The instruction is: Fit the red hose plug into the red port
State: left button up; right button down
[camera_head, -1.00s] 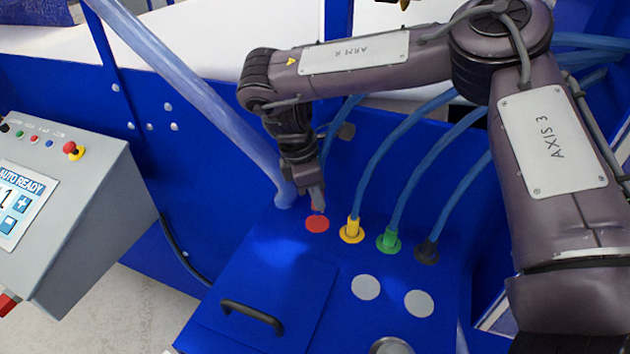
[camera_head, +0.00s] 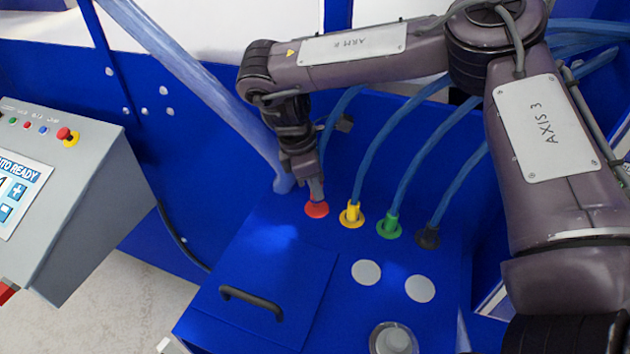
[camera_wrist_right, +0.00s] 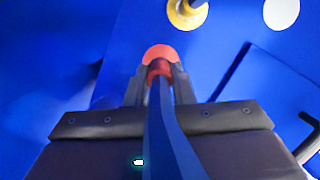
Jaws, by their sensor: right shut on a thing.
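The red port (camera_head: 317,209) is a red disc on the blue panel, at the left end of a row of coloured ports. My right gripper (camera_head: 317,192) is directly above it, pointing down, with its fingertips close to the disc. In the right wrist view my right gripper (camera_wrist_right: 160,72) is shut on the red hose plug (camera_wrist_right: 159,70), and a blue hose (camera_wrist_right: 165,130) runs back from it. The plug's front end meets the red port (camera_wrist_right: 159,52) in that view; how deep it sits is hidden. My left gripper does not show.
Yellow (camera_head: 352,216), green (camera_head: 389,226) and dark (camera_head: 428,237) plugs with blue hoses stand in ports to the right. Two pale discs (camera_head: 366,272) and a black handle (camera_head: 251,302) are nearer. A grey control box (camera_head: 85,200) stands at the left.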

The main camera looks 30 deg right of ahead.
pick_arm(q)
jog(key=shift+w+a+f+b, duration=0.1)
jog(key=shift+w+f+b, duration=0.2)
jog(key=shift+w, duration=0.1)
pick_arm(e)
jog(key=shift+f, duration=0.7)
jog(key=shift+f+b, duration=0.4)
jog(key=shift+f, duration=0.45)
jog(key=c, duration=1.2)
grip_release()
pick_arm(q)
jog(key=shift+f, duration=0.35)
pick_arm(e)
jog(key=shift+o, duration=0.2)
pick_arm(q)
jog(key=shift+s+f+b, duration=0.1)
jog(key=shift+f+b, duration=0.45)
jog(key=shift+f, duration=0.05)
pick_arm(e)
jog(key=v, duration=0.7)
jog(key=shift+r, duration=0.4)
jog(key=shift+a+f, duration=0.1)
jog(key=shift+a, duration=0.05)
